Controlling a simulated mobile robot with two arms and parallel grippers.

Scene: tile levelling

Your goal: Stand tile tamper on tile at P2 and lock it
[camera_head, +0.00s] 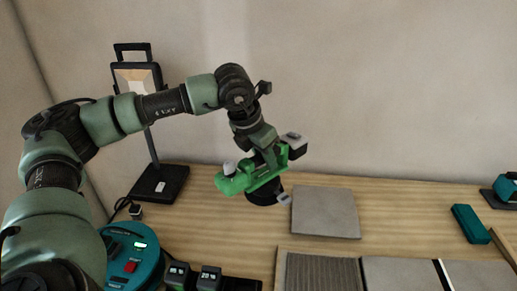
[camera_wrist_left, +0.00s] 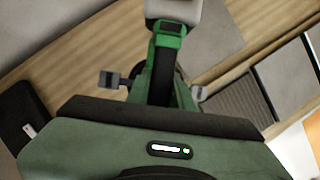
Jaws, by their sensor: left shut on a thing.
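My left gripper (camera_head: 266,160) is shut on the green tile tamper (camera_head: 236,183) and holds it above the wooden table, tilted in the picture. The tamper has a pale knob on its left end and a dark round part below. In the left wrist view the tamper (camera_wrist_left: 167,42) shows its green body and black grip between the fingers of my left gripper (camera_wrist_left: 156,87). A loose grey tile (camera_head: 325,212) lies flat to the right of the tamper. A row of grey tiles (camera_head: 400,273) lies at the front right. No P2 mark is readable. My right gripper is out of view.
Ridged grey bedding (camera_head: 318,272) lies left of the tile row. A work lamp (camera_head: 137,78) stands at the back left. A teal round device (camera_head: 130,255) and dark blocks (camera_head: 208,279) sit at the front left. A teal block (camera_head: 470,223) lies at the right.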

